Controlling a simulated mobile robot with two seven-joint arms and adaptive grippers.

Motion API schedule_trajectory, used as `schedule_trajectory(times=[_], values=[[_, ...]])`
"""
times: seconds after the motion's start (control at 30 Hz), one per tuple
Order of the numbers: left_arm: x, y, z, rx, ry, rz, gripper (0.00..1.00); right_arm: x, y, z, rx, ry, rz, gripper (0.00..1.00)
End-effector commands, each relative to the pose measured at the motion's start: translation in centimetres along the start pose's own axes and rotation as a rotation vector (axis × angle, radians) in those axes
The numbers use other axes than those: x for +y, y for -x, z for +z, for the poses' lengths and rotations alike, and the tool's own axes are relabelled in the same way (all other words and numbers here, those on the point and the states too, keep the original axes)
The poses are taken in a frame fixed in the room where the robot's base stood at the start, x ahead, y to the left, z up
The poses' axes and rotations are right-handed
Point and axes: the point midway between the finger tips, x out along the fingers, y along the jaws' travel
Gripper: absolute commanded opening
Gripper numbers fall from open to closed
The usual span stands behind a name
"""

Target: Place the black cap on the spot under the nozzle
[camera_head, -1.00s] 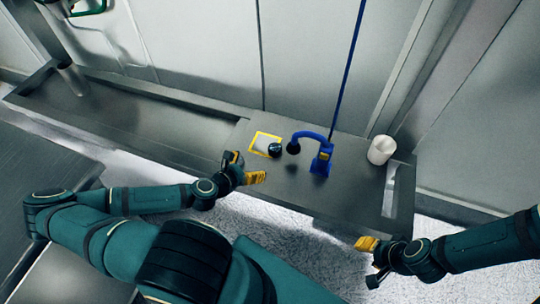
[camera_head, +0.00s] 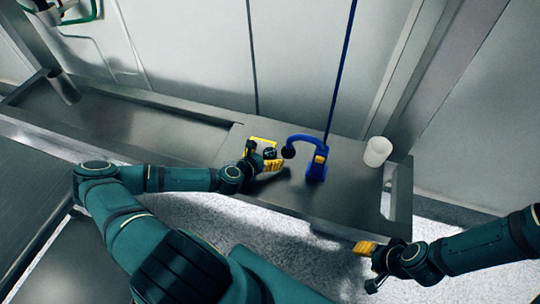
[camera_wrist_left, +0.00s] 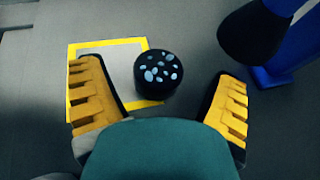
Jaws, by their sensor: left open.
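The black cap (camera_head: 270,152) sits on the grey bench, overlapping the right edge of a yellow-bordered square. In the left wrist view the cap (camera_wrist_left: 158,72) is round with pale spots on top. The square (camera_wrist_left: 71,95) lies to its left. My left gripper (camera_head: 266,163) is open at the cap; in its wrist view the yellow fingers (camera_wrist_left: 165,105) stand wide apart, with the cap ahead between them. The blue stand's black nozzle (camera_head: 288,152) hangs just right of the cap. My right gripper (camera_head: 366,247) is near the bench's front edge; its jaw state is unclear.
The blue stand (camera_head: 316,168) rises close to the right of my left gripper. A white cup (camera_head: 377,151) stands at the bench's right end. A recessed trough (camera_head: 130,120) fills the left side. The bench between stand and cup is clear.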

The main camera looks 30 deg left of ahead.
Motion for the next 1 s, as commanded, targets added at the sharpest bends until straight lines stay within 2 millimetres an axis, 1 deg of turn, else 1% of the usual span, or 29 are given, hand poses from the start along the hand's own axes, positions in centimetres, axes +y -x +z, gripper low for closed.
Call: schedule_trajectory(times=[0.03, 0.13, 0.4, 0.43, 0.47, 0.5, 0.57, 0.6, 0.63, 0.67, 0.7, 1.0], values=[[0.0, -0.8, -0.1, 0.0, -0.001, 0.0, 0.89, 0.1, -0.2, 0.0, 0.001, 0.0, 0.0, 0.47], [0.0, -1.6, -0.1, 0.001, -0.001, 0.0, 0.89, 0.1, -0.4, 0.0, 0.002, 0.0, 0.0, 0.47], [0.1, -1.8, -0.1, 0.001, 0.0, 0.001, 0.89, 0.1, -0.3, -0.1, 0.002, 0.0, 0.0, 0.47], [0.1, -1.8, -0.1, 0.001, 0.0, 0.001, 0.84, 0.1, -0.3, -0.1, 0.002, 0.0, 0.0, 0.47], [0.1, -1.8, -0.1, 0.001, 0.0, 0.001, 0.73, 0.1, -0.3, -0.1, 0.002, 0.0, 0.0, 0.47], [0.1, -1.8, -0.1, 0.001, 0.0, 0.001, 0.59, 0.1, -0.3, -0.1, 0.002, 0.0, 0.0, 0.47], [0.1, -1.8, -0.1, 0.001, 0.0, 0.001, 0.38, 0.1, -0.3, -0.1, 0.002, 0.0, 0.0, 0.47], [0.1, -1.7, -0.1, 0.001, 0.0, 0.001, 0.24, 0.1, -0.3, -0.1, 0.002, 0.0, 0.0, 0.47], [0.1, -1.7, -0.1, 0.001, 0.0, 0.001, 0.21, 0.1, -0.3, -0.1, 0.002, 0.0, 0.0, 0.47], [0.1, -1.7, -0.1, 0.001, 0.0, 0.001, 0.21, 0.1, -0.3, -0.1, 0.002, 0.0, 0.0, 0.47], [0.1, -1.7, -0.1, 0.001, 0.0, 0.001, 0.16, 0.1, -0.3, 0.0, 0.002, 0.0, 0.0, 0.47], [0.1, -1.8, 0.2, 0.0, -0.001, 0.0, 0.16, 0.1, -0.2, 0.0, 0.001, 0.0, 0.0, 0.47]])
